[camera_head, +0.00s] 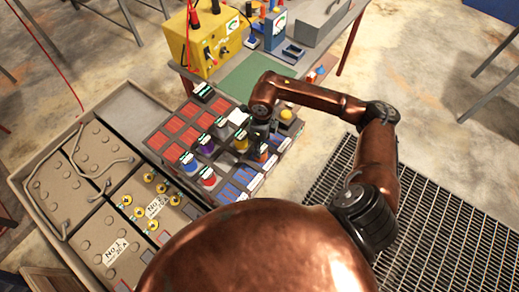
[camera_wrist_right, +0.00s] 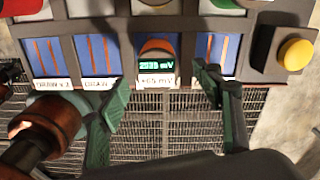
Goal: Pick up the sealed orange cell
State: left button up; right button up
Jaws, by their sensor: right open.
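The orange cell (camera_wrist_right: 157,45) sits in a slot of the grey rack (camera_wrist_right: 190,25) in the right wrist view. A dark readout with green figures and a white label stand on its near side. In the head view the orange cell (camera_head: 261,154) is partly hidden, just below my right gripper (camera_head: 262,132). In the right wrist view my right gripper (camera_wrist_right: 165,100) is open and empty. Its two green fingers are spread to the left and right, on the near side of the cell, which shows between them. I cannot tell the height gap. My left gripper is not in view.
Blue (camera_head: 188,163), purple (camera_head: 206,145) and yellow (camera_head: 241,142) cells stand in the rack near the orange one. A yellow button (camera_wrist_right: 295,53) sits at the rack's right end. A large battery tray (camera_head: 45,168) lies left; floor grating (camera_head: 440,225) lies right.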

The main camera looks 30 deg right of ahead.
jog(key=shift+a+f, duration=0.15)
jog(key=shift+f, duration=0.35)
notch_tip(320, 180, down, 4)
jog(key=shift+w+a+f+p, duration=0.1)
jog(key=shift+a+f+p, duration=0.1)
jog(key=shift+p, duration=0.15)
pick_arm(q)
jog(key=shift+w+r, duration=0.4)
pick_arm(e)
jog(key=shift+d+f, duration=0.1)
jog(key=shift+f, duration=0.2)
jog(key=shift+c, duration=0.3)
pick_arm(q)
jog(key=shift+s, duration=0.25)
pick_arm(e)
jog(key=shift+r, duration=0.1)
grip_shut()
